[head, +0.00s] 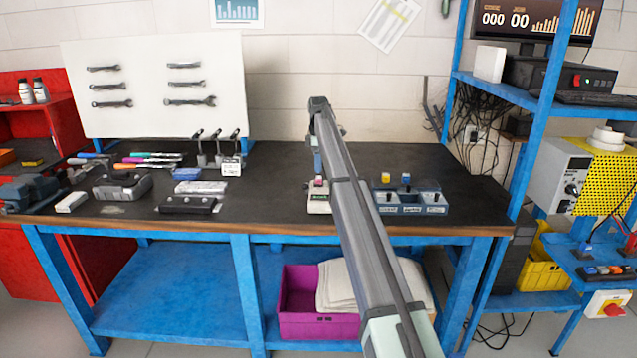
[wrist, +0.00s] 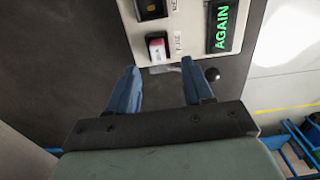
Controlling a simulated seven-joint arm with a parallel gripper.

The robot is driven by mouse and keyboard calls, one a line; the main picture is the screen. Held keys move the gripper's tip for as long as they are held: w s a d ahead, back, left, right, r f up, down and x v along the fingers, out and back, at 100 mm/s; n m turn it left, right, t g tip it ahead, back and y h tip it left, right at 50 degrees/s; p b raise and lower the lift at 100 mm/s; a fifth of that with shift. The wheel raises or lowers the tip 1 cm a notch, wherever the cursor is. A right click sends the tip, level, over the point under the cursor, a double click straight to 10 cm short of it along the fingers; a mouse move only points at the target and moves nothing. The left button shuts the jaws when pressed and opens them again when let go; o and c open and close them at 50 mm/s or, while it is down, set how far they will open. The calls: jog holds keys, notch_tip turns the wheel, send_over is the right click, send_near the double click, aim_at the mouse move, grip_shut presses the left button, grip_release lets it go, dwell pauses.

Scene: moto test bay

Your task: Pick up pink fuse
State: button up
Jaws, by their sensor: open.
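The pink fuse (wrist: 157,48) sits in a dark slot marked FUSE on a pale test box (wrist: 190,42). It has a pink top and a white label side. In the head view the fuse (head: 318,183) is a small pink spot on the box (head: 318,205), on the workbench. My gripper (wrist: 159,64) is open and empty, its two blue fingers spread just short of the fuse in the wrist view. In the head view my gripper (head: 317,172) points down over the fuse. The exact height gap is hard to tell.
A blue-grey tray (head: 410,208) stands to the right. Tools and a black block (head: 188,204) lie left on the bench.

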aim_at(318, 177)
jog(key=shift+w+d+f, duration=0.1)
jog(key=shift+f, duration=2.5)
jog(key=shift+c, duration=0.2)
grip_shut()
